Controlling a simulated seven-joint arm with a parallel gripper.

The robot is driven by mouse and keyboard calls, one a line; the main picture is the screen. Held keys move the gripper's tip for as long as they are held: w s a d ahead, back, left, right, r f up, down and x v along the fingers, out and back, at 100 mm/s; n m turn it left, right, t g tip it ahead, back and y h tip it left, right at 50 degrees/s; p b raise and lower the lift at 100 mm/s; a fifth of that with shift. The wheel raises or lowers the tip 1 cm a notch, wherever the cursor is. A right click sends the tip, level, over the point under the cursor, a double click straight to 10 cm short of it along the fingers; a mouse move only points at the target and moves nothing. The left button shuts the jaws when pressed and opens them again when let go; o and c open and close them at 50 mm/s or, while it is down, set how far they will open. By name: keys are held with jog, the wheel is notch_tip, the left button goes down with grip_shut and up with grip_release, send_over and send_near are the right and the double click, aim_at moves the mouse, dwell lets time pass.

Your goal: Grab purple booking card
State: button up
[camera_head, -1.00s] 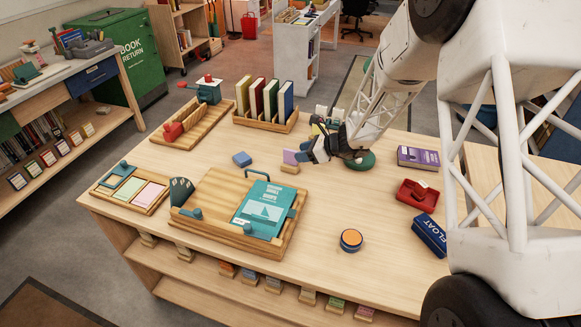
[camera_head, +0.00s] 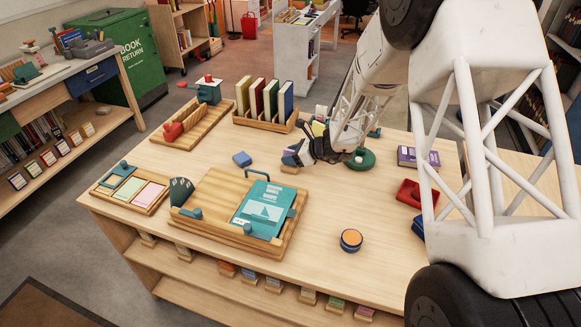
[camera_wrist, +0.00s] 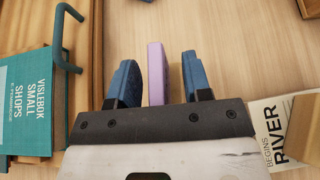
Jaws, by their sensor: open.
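The purple booking card (camera_wrist: 156,72) stands on edge between the two blue fingers of my gripper (camera_wrist: 159,58) in the wrist view. The fingers are open, with a gap showing on each side of the card. In the head view my gripper (camera_head: 298,153) is low over the middle of the table, above a small wooden holder (camera_head: 289,169). There my gripper hides most or all of the card.
A teal book (camera_head: 264,206) lies on a wooden tray (camera_head: 205,228) to the front left; its upright handle (camera_wrist: 70,38) is left of my gripper.

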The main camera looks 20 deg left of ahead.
jog(key=shift+c, duration=0.4)
grip_shut()
